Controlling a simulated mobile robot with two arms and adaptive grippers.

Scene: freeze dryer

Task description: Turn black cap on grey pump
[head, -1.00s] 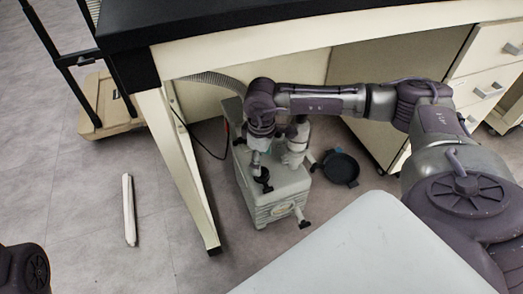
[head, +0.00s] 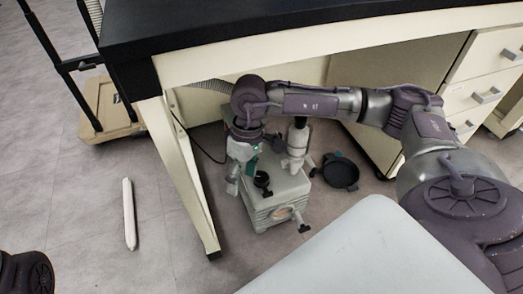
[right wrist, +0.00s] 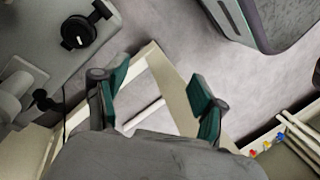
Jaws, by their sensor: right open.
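The grey pump (head: 280,213) stands on the floor under the bench. Its black cap (head: 262,180) sits on the top face, toward the left. The right wrist view shows the black cap (right wrist: 78,32) at upper left on the grey pump top (right wrist: 45,18). My right gripper (head: 234,184) is just left of the cap, by the pump's left edge, apart from it. My left gripper is out of view.
The bench leg (head: 182,165) stands close left of my right gripper. A black round pan (head: 341,171) lies on the floor right of the pump. A white bar (head: 129,214) lies on open floor at left. Cream drawers (head: 480,93) stand at right.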

